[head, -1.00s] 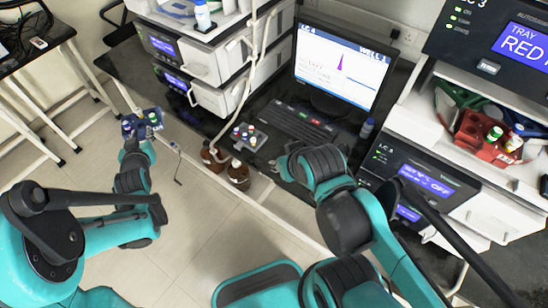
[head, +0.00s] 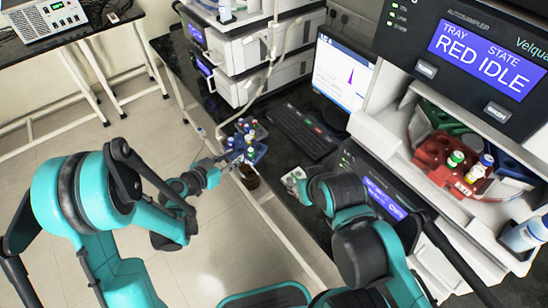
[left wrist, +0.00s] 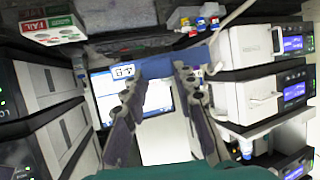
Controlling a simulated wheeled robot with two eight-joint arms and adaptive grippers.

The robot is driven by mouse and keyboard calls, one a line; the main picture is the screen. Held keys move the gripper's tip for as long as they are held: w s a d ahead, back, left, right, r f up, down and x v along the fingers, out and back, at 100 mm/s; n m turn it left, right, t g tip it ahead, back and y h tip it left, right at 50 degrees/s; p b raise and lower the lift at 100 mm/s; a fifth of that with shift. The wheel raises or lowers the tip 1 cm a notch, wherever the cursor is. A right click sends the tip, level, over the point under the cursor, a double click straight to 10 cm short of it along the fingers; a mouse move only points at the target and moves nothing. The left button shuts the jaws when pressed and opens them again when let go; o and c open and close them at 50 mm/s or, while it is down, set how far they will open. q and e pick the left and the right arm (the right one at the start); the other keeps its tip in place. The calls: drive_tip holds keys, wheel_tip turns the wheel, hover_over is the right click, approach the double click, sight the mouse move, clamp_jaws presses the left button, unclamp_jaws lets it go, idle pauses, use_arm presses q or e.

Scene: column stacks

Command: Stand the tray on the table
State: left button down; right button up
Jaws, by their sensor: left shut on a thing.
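The blue tray (head: 258,156) with several capped vials is held by my left gripper (head: 222,163) near the front edge of the dark table (head: 178,62). In the left wrist view the tray's blue side (left wrist: 165,65), with a black-and-white marker, lies between the two fingers. Its underside is hidden, so I cannot tell if it touches the table. My right gripper (head: 300,183) is low over the table, right of the tray; its fingertips are unclear beside a small pale box (head: 290,176).
A keyboard (head: 300,132) and monitor (head: 342,72) stand behind the tray. Stacked white instruments (head: 240,50) are at back left. On the right, an autosampler shelf holds a red rack (head: 440,168) with vials.

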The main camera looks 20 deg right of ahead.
use_arm(q)
drive_tip(key=s+d+m+g+h, duration=0.3)
drive_tip(key=s+d+m, duration=0.15)
drive_tip(key=d, duration=0.25)
drive_tip(key=b, duration=0.4)
hover_over(263, 162)
drive_tip(key=shift+g, duration=0.4)
wheel_tip(263, 162, down, 7)
drive_tip(key=shift+a+f, duration=0.1)
drive_tip(key=shift+s+f+b, duration=0.1)
drive_tip(key=shift+f+b, duration=1)
drive_tip(key=shift+f, duration=0.8)
drive_tip(key=shift+f, duration=0.15)
drive_tip(key=c, duration=1.2)
unclamp_jaws()
